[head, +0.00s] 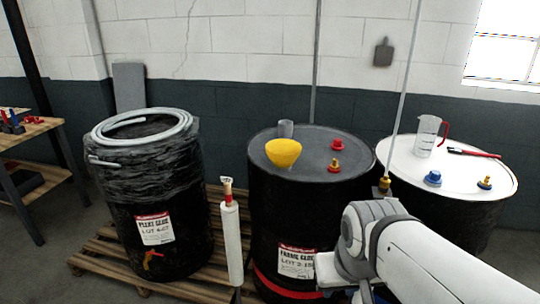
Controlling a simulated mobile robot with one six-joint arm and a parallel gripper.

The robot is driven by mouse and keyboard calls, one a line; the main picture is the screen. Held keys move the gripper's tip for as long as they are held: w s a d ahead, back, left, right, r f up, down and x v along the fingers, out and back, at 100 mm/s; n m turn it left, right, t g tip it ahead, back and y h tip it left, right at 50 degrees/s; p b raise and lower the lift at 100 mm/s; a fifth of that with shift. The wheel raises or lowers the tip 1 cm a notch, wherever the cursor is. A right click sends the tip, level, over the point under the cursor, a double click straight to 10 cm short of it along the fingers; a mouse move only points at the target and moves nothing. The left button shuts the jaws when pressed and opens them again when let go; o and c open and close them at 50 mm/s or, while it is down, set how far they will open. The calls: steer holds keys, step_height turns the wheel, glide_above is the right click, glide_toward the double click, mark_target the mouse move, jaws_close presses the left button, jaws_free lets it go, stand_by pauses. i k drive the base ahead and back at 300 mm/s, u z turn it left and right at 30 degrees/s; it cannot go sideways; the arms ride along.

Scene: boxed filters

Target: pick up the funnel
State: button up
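My gripper (364,297) is only partly in view at the bottom edge, below my white arm and in front of the middle drum. It is lower than the funnel, to its right and apart from it. Its fingertips are hidden or cut off, so I cannot tell whether it is open or shut.
A grey cup (286,128), a red cap (337,144) and a yellow-red fitting (334,166) share the middle drum's top. A thin upright rod (403,90) rises right of it. A white-topped drum (450,170) holds a clear jug (426,137). A wrapped drum (150,200) stands left.

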mark_target(282, 153)
steer(key=z, duration=0.05)
steer(key=i, duration=1)
steer(key=u, duration=0.1)
